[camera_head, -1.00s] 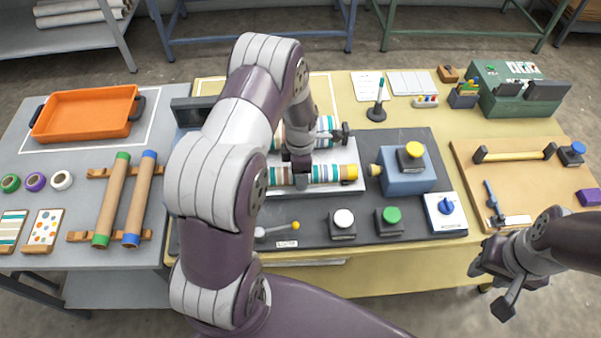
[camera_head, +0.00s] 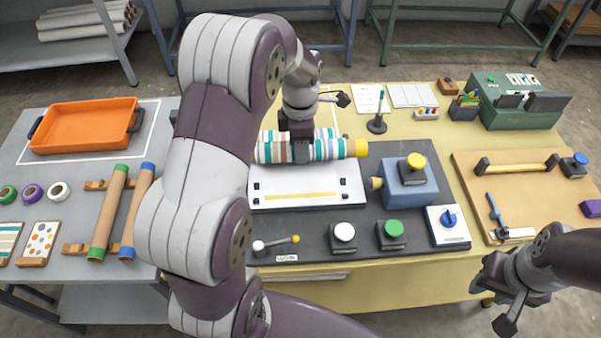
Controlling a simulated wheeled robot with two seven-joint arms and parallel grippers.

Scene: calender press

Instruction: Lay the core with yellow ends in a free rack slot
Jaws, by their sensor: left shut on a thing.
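My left gripper (camera_head: 301,156) is shut on the core with yellow ends and holds it level above the press's white bed. The core (camera_head: 361,148) is mostly wrapped in striped material; its right yellow end shows, and its left end is hidden behind my arm. The wooden rack (camera_head: 74,249) is on the grey table at left. A green-ended core (camera_head: 108,213) and a blue-ended core (camera_head: 136,210) lie in it. The rails show bare wood left of the green-ended core; their right part is hidden by my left arm. My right gripper (camera_head: 492,298) is open and empty at lower right.
An orange tray (camera_head: 85,127) stands behind the rack, with tape rolls (camera_head: 33,193) and pattern cards to its left. Press buttons (camera_head: 343,236) and a blue unit (camera_head: 410,190) flank the bed. A tan board (camera_head: 520,185) lies at right.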

